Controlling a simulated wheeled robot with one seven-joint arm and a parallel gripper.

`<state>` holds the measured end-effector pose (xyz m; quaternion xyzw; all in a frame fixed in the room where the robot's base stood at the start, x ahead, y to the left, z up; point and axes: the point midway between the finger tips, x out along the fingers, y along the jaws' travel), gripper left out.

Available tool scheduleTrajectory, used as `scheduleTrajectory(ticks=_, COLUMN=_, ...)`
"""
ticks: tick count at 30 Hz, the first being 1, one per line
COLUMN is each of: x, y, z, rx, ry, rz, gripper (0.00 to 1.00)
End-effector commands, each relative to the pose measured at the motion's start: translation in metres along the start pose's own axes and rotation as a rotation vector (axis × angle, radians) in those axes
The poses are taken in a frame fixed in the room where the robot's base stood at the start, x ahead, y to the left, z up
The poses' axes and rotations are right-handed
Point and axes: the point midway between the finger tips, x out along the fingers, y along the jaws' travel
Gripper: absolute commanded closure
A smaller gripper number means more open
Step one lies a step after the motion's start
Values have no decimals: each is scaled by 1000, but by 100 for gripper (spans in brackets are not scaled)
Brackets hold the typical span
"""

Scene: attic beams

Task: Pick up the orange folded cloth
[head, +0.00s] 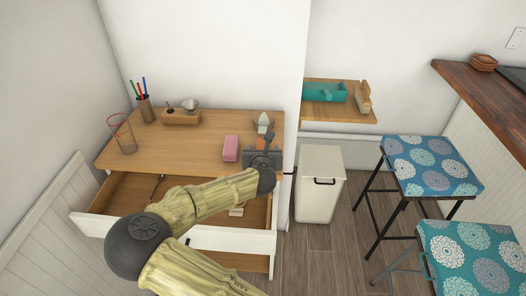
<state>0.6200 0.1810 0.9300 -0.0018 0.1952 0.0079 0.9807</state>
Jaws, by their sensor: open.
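I cannot clearly make out an orange folded cloth. A small orange-brown patch (260,142) shows on the desk right beside my gripper, partly hidden, and I cannot tell what it is. A pink block-shaped thing (231,148) lies on the desk, left of my gripper. My gripper (268,140) is small and dark in the head view, over the right end of the wooden desk (185,150). It is open, and no held thing shows. My arm hides part of the desk's front edge and drawer.
The desk's drawer (120,195) is pulled out below my arm. A white bin (319,185) and patterned stools (432,165) are to the right.

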Motion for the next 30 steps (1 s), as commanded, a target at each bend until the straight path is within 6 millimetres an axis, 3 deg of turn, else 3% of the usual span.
scheduleTrajectory(ticks=9, x=0, y=0, z=0, rx=0, ry=0, rz=0, gripper=34)
scheduleTrajectory(ticks=15, x=0, y=0, z=0, rx=0, ry=0, rz=0, gripper=73)
scheduleTrajectory(ticks=17, x=0, y=0, z=0, rx=0, ry=0, rz=0, gripper=81)
scheduleTrajectory(ticks=25, x=-1, y=0, z=2, rx=1, ry=-1, rz=0, gripper=81)
scheduleTrajectory(ticks=30, x=-7, y=0, z=16, rx=3, ry=-2, rz=1, gripper=81)
